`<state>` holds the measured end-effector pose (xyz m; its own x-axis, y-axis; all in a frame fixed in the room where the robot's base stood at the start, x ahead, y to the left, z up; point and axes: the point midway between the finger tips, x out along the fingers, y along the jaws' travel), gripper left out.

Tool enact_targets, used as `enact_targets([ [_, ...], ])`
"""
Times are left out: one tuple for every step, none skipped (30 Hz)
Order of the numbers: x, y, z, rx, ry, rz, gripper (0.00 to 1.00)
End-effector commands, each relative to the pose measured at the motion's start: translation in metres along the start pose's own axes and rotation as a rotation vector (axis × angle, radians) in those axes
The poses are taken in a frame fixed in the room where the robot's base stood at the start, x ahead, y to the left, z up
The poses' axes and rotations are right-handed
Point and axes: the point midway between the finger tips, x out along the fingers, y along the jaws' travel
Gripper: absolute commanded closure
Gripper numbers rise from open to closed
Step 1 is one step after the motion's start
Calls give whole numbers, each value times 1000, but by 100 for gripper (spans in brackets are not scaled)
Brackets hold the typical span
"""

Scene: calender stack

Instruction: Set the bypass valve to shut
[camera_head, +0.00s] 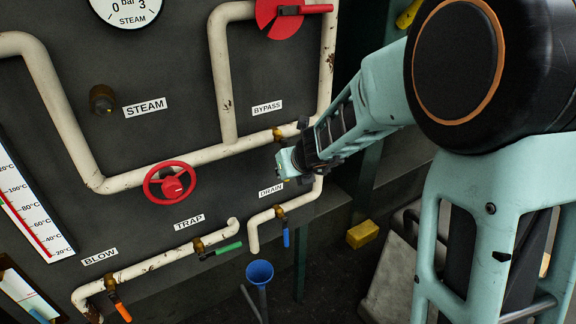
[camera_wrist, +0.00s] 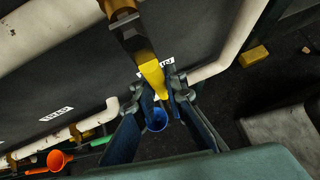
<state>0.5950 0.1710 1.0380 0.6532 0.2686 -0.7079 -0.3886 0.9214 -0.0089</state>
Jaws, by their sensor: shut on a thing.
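The bypass valve has a brass body (camera_head: 278,134) on the cream pipe below the BYPASS label (camera_head: 267,107). Its brass body also shows at the top of the wrist view (camera_wrist: 122,10). Its yellow lever (camera_wrist: 150,72) reaches away from the body, roughly across the pipe. In the wrist view my gripper (camera_wrist: 167,88) is shut on the lever's end. In the head view my gripper (camera_head: 284,163) is just below the valve and hides most of the lever.
The drain valve with its blue lever (camera_head: 286,237) and a blue funnel (camera_head: 260,272) stand below. A red handwheel (camera_head: 170,183) and a green trap lever (camera_head: 228,248) are to the left. A yellow block (camera_head: 362,234) lies at the right. Pipes run close around my gripper.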

Motion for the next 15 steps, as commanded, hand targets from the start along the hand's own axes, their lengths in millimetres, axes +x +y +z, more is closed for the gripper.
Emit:
enact_targets([
  [0, 1, -1, 6, 3, 4, 100],
  [0, 1, -1, 7, 3, 6, 100],
  [0, 1, -1, 8, 4, 7, 100],
  [0, 1, -2, 9, 4, 7, 100],
  [0, 2, -2, 9, 4, 7, 100],
  [0, 2, -2, 10, 4, 8, 100],
  [1, 2, -2, 9, 4, 8, 100],
  [1, 2, -2, 9, 4, 8, 100],
  [1, 2, -2, 9, 4, 8, 100],
  [1, 2, -2, 9, 4, 8, 100],
  [1, 2, -2, 9, 4, 8, 100],
  [1, 2, -2, 9, 4, 8, 100],
  [1, 2, -2, 9, 4, 8, 87],
  [1, 2, -2, 9, 4, 8, 84],
  [1, 2, -2, 9, 4, 8, 79],
])
